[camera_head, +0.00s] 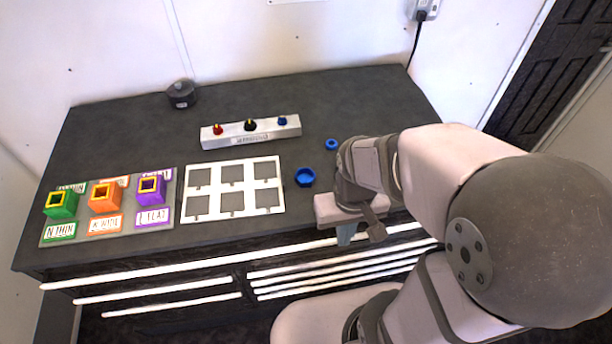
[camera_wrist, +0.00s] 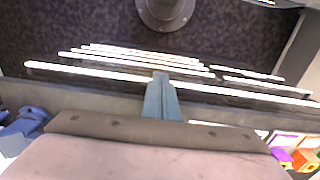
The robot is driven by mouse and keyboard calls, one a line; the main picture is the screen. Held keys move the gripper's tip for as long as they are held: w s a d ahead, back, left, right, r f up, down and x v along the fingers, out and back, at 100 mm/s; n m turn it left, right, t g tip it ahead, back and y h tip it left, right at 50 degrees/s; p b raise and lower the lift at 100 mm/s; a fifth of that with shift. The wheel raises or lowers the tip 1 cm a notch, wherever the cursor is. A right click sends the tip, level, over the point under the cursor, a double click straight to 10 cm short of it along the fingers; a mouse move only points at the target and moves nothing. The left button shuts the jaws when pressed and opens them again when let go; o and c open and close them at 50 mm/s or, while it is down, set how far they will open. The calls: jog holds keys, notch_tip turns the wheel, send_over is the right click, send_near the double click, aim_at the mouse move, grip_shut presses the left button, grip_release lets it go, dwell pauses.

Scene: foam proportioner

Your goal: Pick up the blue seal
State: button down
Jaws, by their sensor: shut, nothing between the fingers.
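A small blue ring (camera_head: 332,144), which looks like the seal, lies on the dark bench top in the head view. A larger blue cup-like part (camera_head: 305,177) with a hollow middle lies nearer the front, left of my gripper. My gripper (camera_head: 346,238) is at the bench's front edge, to the right of the cup-like part and nearer the front than the ring. Its bluish fingers (camera_wrist: 160,82) are together and empty in the wrist view.
A white frame with square openings (camera_head: 233,187) lies left of the cup-like part. A grey block with coloured knobs (camera_head: 250,132) stands behind it. Green, orange and purple boxes sit on a labelled board (camera_head: 110,235) at left. A dark round device (camera_head: 181,94) stands at the back.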

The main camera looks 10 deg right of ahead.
jog(key=c, duration=1.3)
grip_release()
jog(key=shift+w, duration=0.1)
jog(key=m+t+h+b, duration=0.1)
jog(key=m+t+b, duration=0.25)
jog(key=b, duration=0.35)
send_near(332, 144)
jog(key=shift+t, duration=0.35)
jog(key=shift+s+p+x, duration=0.15)
jog(key=shift+p+x, duration=0.7)
jog(key=shift+x, duration=0.7)
jog(key=shift+s+p+x, duration=0.1)
jog(key=shift+p+x, duration=0.7)
jog(key=shift+x, duration=1.6)
